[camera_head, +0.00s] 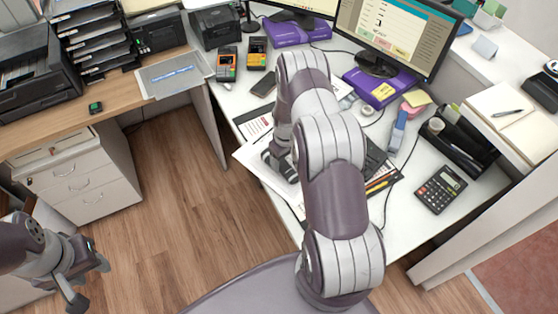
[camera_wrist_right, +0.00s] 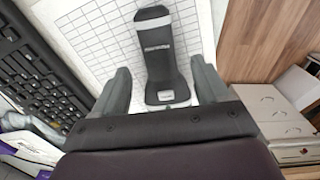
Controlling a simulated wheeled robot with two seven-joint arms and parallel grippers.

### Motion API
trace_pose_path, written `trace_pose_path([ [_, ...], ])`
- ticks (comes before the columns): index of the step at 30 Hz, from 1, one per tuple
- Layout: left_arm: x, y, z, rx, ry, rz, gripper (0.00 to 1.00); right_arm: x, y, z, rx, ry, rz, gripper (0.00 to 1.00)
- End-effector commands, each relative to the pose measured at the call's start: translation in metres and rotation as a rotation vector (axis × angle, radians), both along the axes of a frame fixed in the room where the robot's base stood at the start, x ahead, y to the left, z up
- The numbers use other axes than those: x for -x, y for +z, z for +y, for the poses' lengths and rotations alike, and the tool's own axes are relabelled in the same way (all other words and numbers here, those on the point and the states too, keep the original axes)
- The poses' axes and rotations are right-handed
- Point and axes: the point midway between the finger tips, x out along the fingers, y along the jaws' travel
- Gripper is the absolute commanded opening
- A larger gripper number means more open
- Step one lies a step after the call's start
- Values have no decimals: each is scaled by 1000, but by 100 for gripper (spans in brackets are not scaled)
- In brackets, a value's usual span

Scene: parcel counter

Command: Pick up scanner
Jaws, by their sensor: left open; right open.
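The scanner (camera_wrist_right: 157,50), a black handheld device with a light grey band, lies on a sheet printed with a grid in the right wrist view. My right gripper (camera_wrist_right: 161,78) is open, with one finger on each side of the scanner's near end and visible gaps to it. In the head view my right gripper (camera_head: 279,166) is over papers on the white counter; my own arm hides much of that area, and I cannot make out the scanner there. My left gripper (camera_head: 90,281) is open and empty over the floor at lower left.
A black keyboard (camera_wrist_right: 40,70) lies left of the scanner in the wrist view. Card terminals (camera_head: 227,64), a phone (camera_head: 263,86), a calculator (camera_head: 440,189) and a black organizer (camera_head: 462,143) stand on the counter. A wooden desk (camera_head: 140,98) is at left.

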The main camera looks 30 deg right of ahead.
Motion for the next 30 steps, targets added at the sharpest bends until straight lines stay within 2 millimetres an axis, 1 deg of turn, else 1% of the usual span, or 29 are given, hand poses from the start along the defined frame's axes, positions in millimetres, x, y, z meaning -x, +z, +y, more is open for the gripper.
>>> trace_pose_path([
  [1,0,8,0,0,0,0,43,1,-7,1,-3,0,5,74],
  [3,0,12,0,0,0,-1,43,-1,-20,0,-2,0,4,74],
  [6,0,12,0,0,0,-1,43,-1,-36,0,-1,0,3,74],
  [9,0,12,0,0,0,0,43,-2,-42,0,0,0,1,74],
  [14,0,12,0,0,0,0,43,-2,-42,0,0,-1,1,74],
  [15,0,12,0,0,0,0,43,-2,-42,0,0,-1,1,61],
  [17,0,12,0,0,0,0,43,-2,-42,0,0,-1,1,42],
  [18,0,12,0,0,0,0,43,-2,-42,0,0,-1,1,29],
  [20,0,12,0,0,0,0,43,-2,-42,0,0,-1,1,9],
  [21,0,12,0,0,0,0,43,-2,-42,0,0,-1,1,7],
  [27,0,12,0,0,0,0,43,-2,-41,0,0,-1,0,7],
  [30,0,10,0,0,0,0,43,-2,-38,0,0,-1,0,7],
])
